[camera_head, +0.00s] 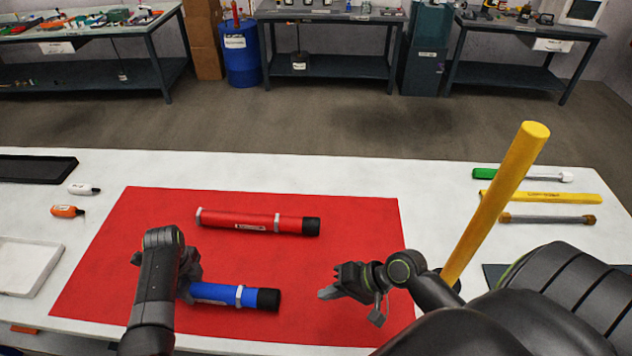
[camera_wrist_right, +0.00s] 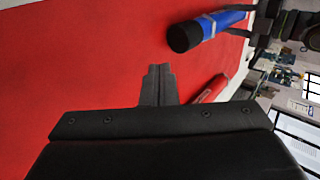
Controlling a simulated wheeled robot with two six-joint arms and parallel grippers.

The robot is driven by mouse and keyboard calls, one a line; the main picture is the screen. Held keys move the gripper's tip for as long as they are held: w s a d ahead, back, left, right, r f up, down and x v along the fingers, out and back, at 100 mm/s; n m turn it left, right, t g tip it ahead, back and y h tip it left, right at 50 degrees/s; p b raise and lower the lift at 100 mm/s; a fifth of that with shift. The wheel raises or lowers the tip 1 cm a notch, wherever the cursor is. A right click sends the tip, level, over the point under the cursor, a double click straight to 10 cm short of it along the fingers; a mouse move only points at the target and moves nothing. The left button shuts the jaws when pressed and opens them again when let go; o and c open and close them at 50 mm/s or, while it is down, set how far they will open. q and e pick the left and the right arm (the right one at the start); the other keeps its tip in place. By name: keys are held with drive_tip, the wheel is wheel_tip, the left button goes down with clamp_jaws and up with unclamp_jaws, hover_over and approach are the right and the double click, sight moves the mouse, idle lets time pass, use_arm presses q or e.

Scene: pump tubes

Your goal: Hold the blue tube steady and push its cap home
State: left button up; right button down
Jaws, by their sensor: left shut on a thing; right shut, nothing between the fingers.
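The blue tube (camera_head: 214,292) lies on the red mat (camera_head: 340,222), with a grey band near its right end. It also shows in the right wrist view (camera_wrist_right: 228,19). Its black cap (camera_head: 268,299) is on the right end; the right wrist view shows the cap's round end face (camera_wrist_right: 183,37). I cannot tell how far the cap is seated. My left gripper (camera_head: 188,284) is shut on the blue tube near its left end, and the arm hides that end. My right gripper (camera_head: 326,293) is shut and empty, to the right of the cap and apart from it. Its closed fingers show in the wrist view (camera_wrist_right: 158,86).
A red tube (camera_head: 235,219) with a black cap lies behind the blue one. A tall yellow post (camera_head: 497,200) stands right of my right gripper. Small tools lie at the table's right. A white tray (camera_head: 28,266) and small bottles are at the left. Mat between cap and right gripper is clear.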

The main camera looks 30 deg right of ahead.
use_arm(q)
drive_tip(key=shift+a, duration=0.1)
use_arm(e)
drive_tip(key=shift+v, duration=0.9)
use_arm(q)
drive_tip(key=o, duration=1.3)
drive_tip(key=shift+w, duration=0.1)
